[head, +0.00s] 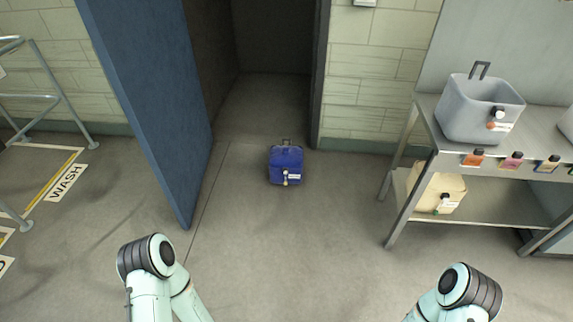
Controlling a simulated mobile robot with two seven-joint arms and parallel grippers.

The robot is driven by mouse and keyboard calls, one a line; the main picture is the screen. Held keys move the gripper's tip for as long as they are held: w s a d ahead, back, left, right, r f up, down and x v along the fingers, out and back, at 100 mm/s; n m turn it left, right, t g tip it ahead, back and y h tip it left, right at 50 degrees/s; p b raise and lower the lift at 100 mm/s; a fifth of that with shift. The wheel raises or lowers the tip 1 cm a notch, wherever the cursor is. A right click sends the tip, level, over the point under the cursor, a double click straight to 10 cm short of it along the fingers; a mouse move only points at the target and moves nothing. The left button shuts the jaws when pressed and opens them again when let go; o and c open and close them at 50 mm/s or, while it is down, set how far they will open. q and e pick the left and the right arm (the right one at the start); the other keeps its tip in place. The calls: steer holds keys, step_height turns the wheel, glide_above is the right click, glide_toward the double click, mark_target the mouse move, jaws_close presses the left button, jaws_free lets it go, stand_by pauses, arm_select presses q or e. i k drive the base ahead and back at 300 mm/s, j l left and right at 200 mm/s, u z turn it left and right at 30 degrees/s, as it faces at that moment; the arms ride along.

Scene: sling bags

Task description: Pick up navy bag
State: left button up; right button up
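The navy bag (285,163) stands upright on the grey floor, just in front of an open doorway near the middle of the head view. It is a small blue bag with a dark handle on top and a white tag and light toggle on its front. Nothing touches it. My two arms show only as elbow sections at the bottom left and bottom right, well short of the bag. Neither gripper is in view.
A blue door (150,100) stands open left of the bag. On the right, a metal shelf unit (545,157) holds a grey bag (478,112) on top and a cream bag (440,190) below. A metal rail (50,85) stands at far left. The floor before the bag is clear.

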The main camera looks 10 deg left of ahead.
mark_target(289, 159)
steer(key=i+j+z, duration=0.45)
steer(key=i+j, duration=0.45)
steer(key=i, duration=0.65)
steer(key=i+j+z, duration=0.4)
steer(key=i+j, duration=1)
